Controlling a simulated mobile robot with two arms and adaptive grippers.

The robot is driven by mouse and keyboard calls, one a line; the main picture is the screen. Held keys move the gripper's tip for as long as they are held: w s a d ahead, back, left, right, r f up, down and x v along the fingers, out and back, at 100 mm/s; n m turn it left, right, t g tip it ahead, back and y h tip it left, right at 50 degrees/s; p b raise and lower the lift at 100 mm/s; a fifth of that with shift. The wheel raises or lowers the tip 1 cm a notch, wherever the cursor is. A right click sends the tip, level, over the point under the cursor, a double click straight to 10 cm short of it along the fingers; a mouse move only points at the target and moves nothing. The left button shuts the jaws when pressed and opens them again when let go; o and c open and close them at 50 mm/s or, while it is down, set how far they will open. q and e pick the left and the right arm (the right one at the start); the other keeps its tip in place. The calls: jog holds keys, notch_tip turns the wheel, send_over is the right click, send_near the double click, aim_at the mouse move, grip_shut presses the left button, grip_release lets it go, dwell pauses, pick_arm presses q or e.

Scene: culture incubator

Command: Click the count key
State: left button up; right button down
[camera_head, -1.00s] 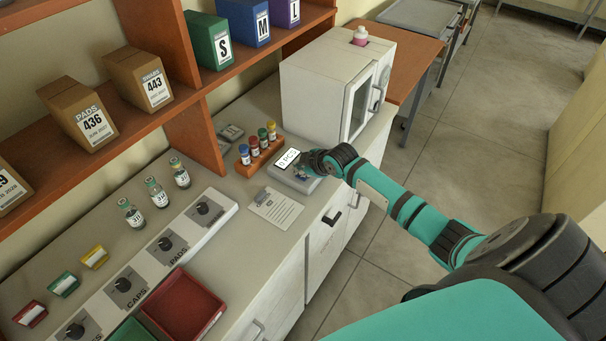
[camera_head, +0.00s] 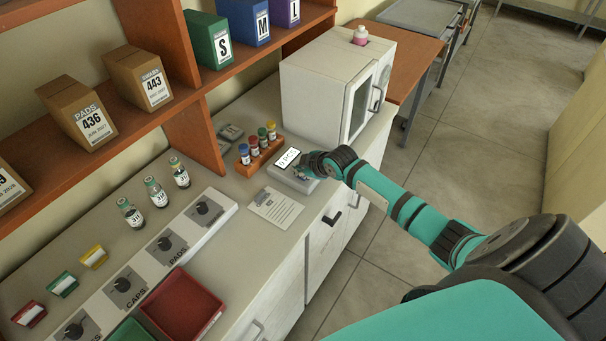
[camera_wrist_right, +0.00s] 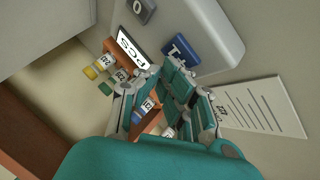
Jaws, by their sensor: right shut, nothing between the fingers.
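The counting scale (camera_head: 283,176) is a pale grey unit on the counter, with a lit white display (camera_head: 288,158) reading a small figure and "PCS". In the right wrist view its display (camera_wrist_right: 131,48) shows "PCS", beside a dark grey key (camera_wrist_right: 143,10) and a blue key (camera_wrist_right: 181,49) marked with a letter like T. Which key is the count key I cannot tell. My right gripper (camera_head: 303,172) is shut and empty over the scale's keys. In the wrist view its fingertips (camera_wrist_right: 168,70) are close to the blue key; contact is unclear. My left gripper is out of view.
A rack of capped vials (camera_head: 257,150) stands left of the scale, and a printed sheet (camera_head: 275,206) lies in front. A white incubator (camera_head: 328,95) stands behind. Glass vials (camera_head: 155,192), a dial panel (camera_head: 165,247) and a red tray (camera_head: 182,308) occupy the near counter.

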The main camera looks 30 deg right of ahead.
jog(key=shift+f, duration=0.35)
dwell(0.5)
dwell(0.3)
jog(key=shift+r+p, duration=0.55)
jog(key=shift+r, duration=0.25)
notch_tip(320, 180, up, 5)
jog(key=p, duration=0.5)
dwell(0.5)
